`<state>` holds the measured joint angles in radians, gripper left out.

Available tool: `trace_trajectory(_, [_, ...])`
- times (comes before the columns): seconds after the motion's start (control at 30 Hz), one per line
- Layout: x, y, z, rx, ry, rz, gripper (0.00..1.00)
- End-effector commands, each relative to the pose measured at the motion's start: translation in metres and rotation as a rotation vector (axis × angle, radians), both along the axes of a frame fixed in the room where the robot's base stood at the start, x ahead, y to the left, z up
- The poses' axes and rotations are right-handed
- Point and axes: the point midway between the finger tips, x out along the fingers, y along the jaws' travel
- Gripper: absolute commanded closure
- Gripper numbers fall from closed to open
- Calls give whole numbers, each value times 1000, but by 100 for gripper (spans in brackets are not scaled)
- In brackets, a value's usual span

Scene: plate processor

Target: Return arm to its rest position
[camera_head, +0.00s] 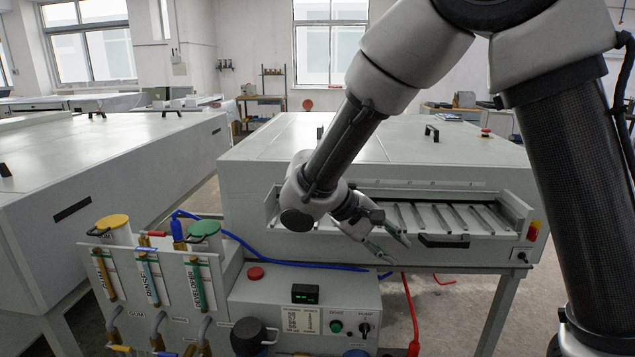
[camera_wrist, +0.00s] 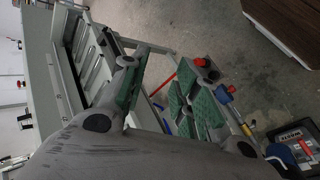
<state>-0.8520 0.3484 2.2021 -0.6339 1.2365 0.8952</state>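My arm crosses the head view from the upper right, bent at the elbow, with its wrist low at the middle. My gripper (camera_head: 399,251) hangs in front of the plate processor's slatted feed tray (camera_head: 450,218), its fingers pointing right and down. The two fingers are apart with nothing between them. In the wrist view my gripper (camera_wrist: 165,78) also shows two spread fingers with green pads and an empty gap. Whether the gripper touches the tray edge cannot be told.
The plate processor (camera_head: 300,150) stands behind my gripper. A control box (camera_head: 310,318) with a red button and knobs is below it, beside a rack (camera_head: 150,280) of labelled tubes. A blue hose (camera_head: 290,264) and red hose (camera_head: 410,315) run nearby. Another long machine (camera_head: 110,185) stands left.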

Motion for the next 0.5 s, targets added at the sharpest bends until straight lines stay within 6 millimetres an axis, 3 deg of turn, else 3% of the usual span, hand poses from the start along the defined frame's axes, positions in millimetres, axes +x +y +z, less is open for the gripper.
trace_trajectory(0.03, [-4, -29, 19, 72, 11, -55, 70])
trace_trajectory(0.2, [-36, -105, 60, 312, 32, -172, 70])
trace_trajectory(0.4, [-92, -169, 94, 585, -52, -240, 70])
trace_trajectory(0.5, [-121, -190, 104, 698, -132, -246, 70])
